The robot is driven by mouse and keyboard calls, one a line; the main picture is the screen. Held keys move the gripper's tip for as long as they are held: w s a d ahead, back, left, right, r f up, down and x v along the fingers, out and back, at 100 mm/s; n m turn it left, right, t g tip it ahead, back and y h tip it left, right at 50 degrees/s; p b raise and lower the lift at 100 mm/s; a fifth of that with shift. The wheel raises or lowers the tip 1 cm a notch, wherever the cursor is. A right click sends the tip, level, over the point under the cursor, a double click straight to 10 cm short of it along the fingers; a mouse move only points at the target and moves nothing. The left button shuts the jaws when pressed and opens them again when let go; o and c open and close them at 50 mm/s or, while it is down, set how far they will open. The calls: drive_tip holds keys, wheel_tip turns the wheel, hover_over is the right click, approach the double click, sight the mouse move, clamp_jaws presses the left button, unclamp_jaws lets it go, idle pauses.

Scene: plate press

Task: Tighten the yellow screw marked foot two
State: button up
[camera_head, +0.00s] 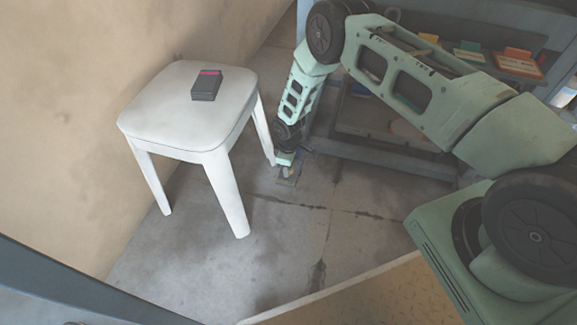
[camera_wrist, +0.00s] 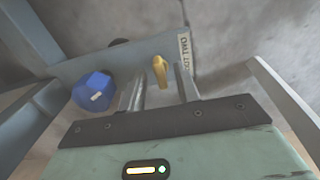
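The yellow screw (camera_wrist: 159,72) shows in the wrist view as an upright, narrow yellow head. A white label (camera_wrist: 184,52) beside it, on its right, reads TWO, with the word before it partly legible. My gripper (camera_wrist: 160,84) is open, with one finger on each side of the screw and a gap to both. The screw's head lies between the fingertips, and I cannot tell how deep it sits. In the head view my gripper (camera_head: 287,172) is low near the floor at the machine's foot, and the screw cannot be made out there.
A blue knob (camera_wrist: 92,92) sits just left of the left finger. The floor (camera_head: 330,235) in front is clear.

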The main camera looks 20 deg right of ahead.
drive_tip(key=shift+r, duration=0.1)
wheel_tip(320, 180, up, 17)
drive_tip(key=p, duration=0.7)
drive_tip(key=shift+r, duration=0.15)
drive_tip(key=s+a+r, duration=0.3)
drive_tip(key=s+r, duration=0.1)
drive_tip(key=r, duration=0.3)
drive_tip(key=s+a+r+m+y, duration=0.1)
drive_tip(key=s+a+r, duration=0.2)
drive_tip(key=r, duration=0.5)
drive_tip(key=s+a+r, duration=0.3)
drive_tip(key=s+r, duration=0.1)
drive_tip(key=r, duration=0.3)
drive_tip(key=s+d+r+m, duration=0.1)
drive_tip(key=s+r, duration=0.6)
drive_tip(key=s, duration=0.4)
drive_tip(key=s+d+r+m, duration=0.1)
drive_tip(key=s+d+r, duration=0.1)
drive_tip(key=s+r, duration=0.75)
wheel_tip(320, 180, up, 31)
drive_tip(key=s+p, duration=0.2)
drive_tip(key=p, duration=3.3)
drive_tip(key=shift+a, duration=0.3)
drive_tip(key=shift+r, duration=0.1)
